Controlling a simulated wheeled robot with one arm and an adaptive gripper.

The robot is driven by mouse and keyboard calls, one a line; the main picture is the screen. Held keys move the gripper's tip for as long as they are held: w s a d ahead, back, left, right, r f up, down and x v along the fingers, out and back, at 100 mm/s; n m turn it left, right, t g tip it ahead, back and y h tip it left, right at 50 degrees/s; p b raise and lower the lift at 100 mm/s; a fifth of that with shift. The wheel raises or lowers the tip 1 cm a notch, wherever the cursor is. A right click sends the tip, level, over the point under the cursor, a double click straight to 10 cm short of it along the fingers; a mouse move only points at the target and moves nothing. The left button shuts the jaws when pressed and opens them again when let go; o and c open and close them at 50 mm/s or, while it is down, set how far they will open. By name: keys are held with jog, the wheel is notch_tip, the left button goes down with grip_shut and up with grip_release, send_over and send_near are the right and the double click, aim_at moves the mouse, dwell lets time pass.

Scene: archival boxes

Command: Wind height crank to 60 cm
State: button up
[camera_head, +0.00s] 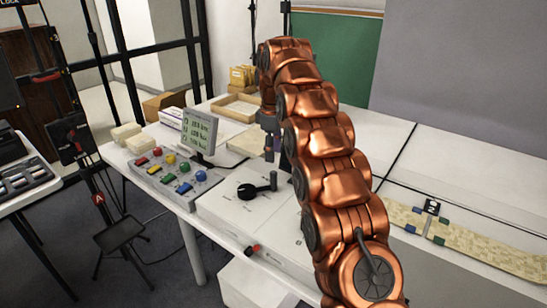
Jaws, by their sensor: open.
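A crank (248,190) with a black hub and a short upright grey handle (273,181) sits on a white panel on the table. My gripper (269,153) hangs small and dark at the far end of my copper arm, behind and above the crank handle. It looks apart from the handle, open and empty; the arm partly hides it.
A control box (175,177) with several coloured buttons lies left of the crank. A wooden tray (238,108) and small boxes (242,76) stand at the back. A patterned strip (470,237) lies on the right. A black stand (90,170) is at the left.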

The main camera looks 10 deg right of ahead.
jog(key=shift+r, duration=0.35)
dwell(0.7)
jog(key=shift+s+r, duration=0.2)
jog(key=shift+r, duration=0.05)
jog(key=s+r+m+p, duration=0.3)
jog(key=s+r, duration=0.1)
jog(key=s, duration=0.6)
jog(key=s+r+m+p, duration=0.2)
jog(key=s+r, duration=0.1)
jog(key=s, duration=0.7)
jog(key=s+f+m+g+p, duration=0.1)
jog(key=s+f+m+p, duration=0.1)
jog(key=s, duration=1.2)
jog(key=s+f+m+p, duration=0.2)
jog(key=s+f+m, duration=0.1)
jog(key=s, duration=1.1)
jog(key=shift+s+d+f+m+g+p, duration=0.15)
jog(key=shift+s+d+m+g+p, duration=0.1)
jog(key=shift+m+g+p, duration=0.25)
